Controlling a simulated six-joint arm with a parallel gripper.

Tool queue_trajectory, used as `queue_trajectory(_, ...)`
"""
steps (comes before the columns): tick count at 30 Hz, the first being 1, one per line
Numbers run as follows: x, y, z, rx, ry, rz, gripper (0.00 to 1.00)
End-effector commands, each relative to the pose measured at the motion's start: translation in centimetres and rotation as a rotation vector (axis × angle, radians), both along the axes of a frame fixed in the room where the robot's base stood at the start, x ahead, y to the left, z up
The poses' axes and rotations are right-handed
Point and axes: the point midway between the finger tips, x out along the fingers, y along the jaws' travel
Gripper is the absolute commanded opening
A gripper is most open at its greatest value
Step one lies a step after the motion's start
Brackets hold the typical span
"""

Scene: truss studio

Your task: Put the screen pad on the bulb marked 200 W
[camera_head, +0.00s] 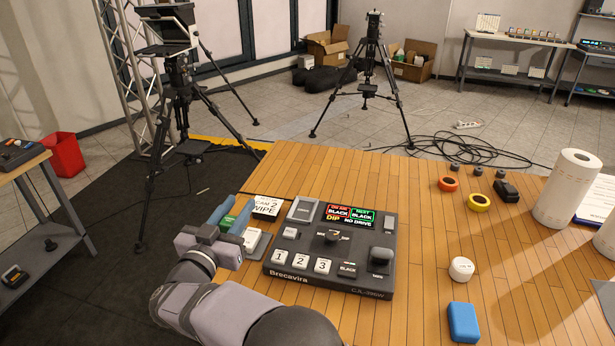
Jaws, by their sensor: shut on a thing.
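My gripper (230,215) is at the left edge of the wooden table, left of the control panel. No 200 W mark is readable in this view. A small round white thing (461,268) with a faint mark stands on the right part of the table; I cannot tell if it is a bulb. A blue block (463,322) lies in front of it.
The dark control panel (330,280) has raised keys and knobs. A CAM 2 WIPE block (267,207) and a white-topped block (252,240) sit close to my gripper. Orange tape (448,184), yellow tape (479,202) and a paper roll (567,190) stand right. The table's middle right is clear.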

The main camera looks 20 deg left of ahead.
Motion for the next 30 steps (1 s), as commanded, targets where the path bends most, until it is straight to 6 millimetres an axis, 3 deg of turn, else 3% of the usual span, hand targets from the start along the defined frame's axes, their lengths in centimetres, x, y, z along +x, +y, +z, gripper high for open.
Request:
queue_trajectory(9, 0.0, 0.0, -4.1, 0.000, 0.000, 0.000, 0.07)
queue_trajectory(23, 0.0, 0.0, -4.6, 0.000, 0.000, 0.000, 0.07)
queue_trajectory(30, 0.0, 0.0, -7.2, -0.005, 0.001, -0.001, 0.07)
